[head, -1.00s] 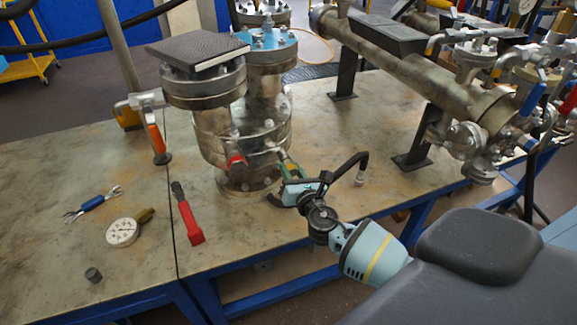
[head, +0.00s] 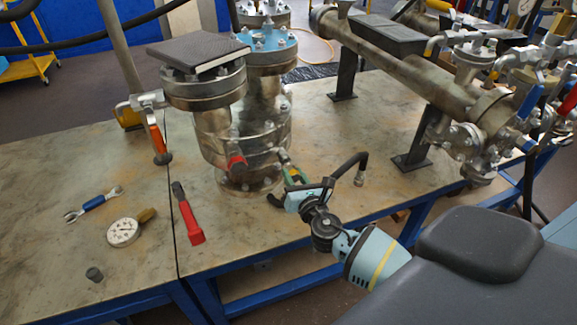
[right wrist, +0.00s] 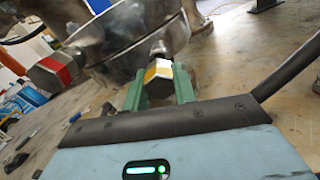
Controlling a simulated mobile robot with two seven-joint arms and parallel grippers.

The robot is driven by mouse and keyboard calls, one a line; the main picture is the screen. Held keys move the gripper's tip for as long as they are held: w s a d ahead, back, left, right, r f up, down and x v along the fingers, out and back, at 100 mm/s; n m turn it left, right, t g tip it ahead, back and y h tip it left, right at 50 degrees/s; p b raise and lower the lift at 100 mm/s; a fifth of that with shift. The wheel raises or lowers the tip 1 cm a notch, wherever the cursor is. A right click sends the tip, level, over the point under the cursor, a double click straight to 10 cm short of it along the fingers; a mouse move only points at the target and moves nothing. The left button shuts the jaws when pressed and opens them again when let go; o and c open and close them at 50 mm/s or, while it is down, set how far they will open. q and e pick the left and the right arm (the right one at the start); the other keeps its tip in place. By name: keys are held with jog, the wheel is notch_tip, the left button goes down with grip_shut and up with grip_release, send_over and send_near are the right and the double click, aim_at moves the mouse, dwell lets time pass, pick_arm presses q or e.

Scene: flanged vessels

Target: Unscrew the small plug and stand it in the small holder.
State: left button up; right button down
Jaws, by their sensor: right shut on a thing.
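The small plug (right wrist: 157,73), a hex piece with a yellow band, sits between the green fingers of my right gripper (right wrist: 158,88). In the right wrist view it lines up with a short metal neck on the steel vessel (right wrist: 140,35); I cannot tell whether it is still threaded in. In the head view my right gripper (head: 291,172) is at the lower right side of the vessel (head: 240,130), shut on the plug. My left gripper is out of view.
A larger red-banded plug (head: 236,162) sticks out of the vessel's front. A red-handled tool (head: 188,215), a gauge (head: 123,231) and a blue-handled wrench (head: 93,203) lie on the table. A long pipe assembly (head: 410,70) stands at the right. Bare tabletop lies between these.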

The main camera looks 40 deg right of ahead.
aim_at(295, 178)
jog(key=shift+s+r, duration=0.1)
jog(key=shift+s, duration=0.05)
jog(key=shift+p+v, duration=0.4)
jog(key=shift+v, duration=1.55)
